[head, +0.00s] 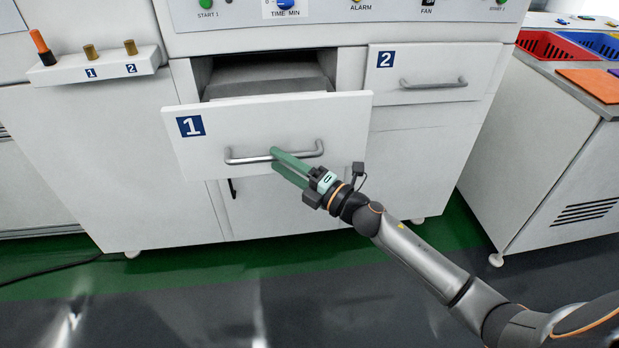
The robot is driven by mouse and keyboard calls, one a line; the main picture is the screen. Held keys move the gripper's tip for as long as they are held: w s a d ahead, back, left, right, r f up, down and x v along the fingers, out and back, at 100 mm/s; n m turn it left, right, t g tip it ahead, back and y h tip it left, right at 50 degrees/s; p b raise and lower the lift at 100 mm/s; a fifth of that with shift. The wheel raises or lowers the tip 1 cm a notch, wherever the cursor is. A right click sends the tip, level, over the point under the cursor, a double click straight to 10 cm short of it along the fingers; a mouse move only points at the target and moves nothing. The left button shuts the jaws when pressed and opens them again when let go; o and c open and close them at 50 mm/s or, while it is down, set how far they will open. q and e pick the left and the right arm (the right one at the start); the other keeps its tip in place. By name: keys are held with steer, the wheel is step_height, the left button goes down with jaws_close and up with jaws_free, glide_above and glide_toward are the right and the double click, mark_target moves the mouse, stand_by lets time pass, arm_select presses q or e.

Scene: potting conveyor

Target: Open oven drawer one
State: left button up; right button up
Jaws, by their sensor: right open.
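Oven drawer one (262,125), a white front with a blue "1" label (190,126), stands pulled out from the oven, with a dark gap above it. Its grey bar handle (247,159) runs across the front. My right gripper (279,160) is at the handle with its green fingers open, one above and one below the bar. I cannot tell whether the fingers touch it. My left gripper is not in view.
Drawer two (424,62) is shut at the right. A control panel (340,12) is above. A shelf (95,68) with brass pegs is at the left. A cabinet (560,150) with red and blue bins stands at the right. The floor in front is clear.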

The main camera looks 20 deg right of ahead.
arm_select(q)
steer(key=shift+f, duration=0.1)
arm_select(e)
steer(key=v, duration=1)
steer(key=shift+s+d, duration=0.1)
steer(key=shift+s, duration=0.05)
steer(key=s+a+f+m+g+h, duration=0.35)
steer(key=s+f+m, duration=0.45)
steer(key=f+m, duration=0.3)
steer(key=s+a+f+m+g+h, duration=0.3)
steer(key=s+a+f+m+g, duration=0.15)
steer(key=s+f+m, duration=0.55)
arm_select(q)
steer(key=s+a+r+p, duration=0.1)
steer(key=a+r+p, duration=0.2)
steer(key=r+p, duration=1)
steer(key=p, duration=0.4)
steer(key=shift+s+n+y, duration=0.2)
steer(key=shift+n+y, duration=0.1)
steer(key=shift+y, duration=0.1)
arm_select(e)
step_height(320, 180, up, 12)
steer(key=s+d+m, duration=0.1)
steer(key=m, duration=0.1)
steer(key=shift+s+d+h, duration=0.25)
steer(key=shift+d+h, duration=0.1)
steer(key=shift+d, duration=0.05)
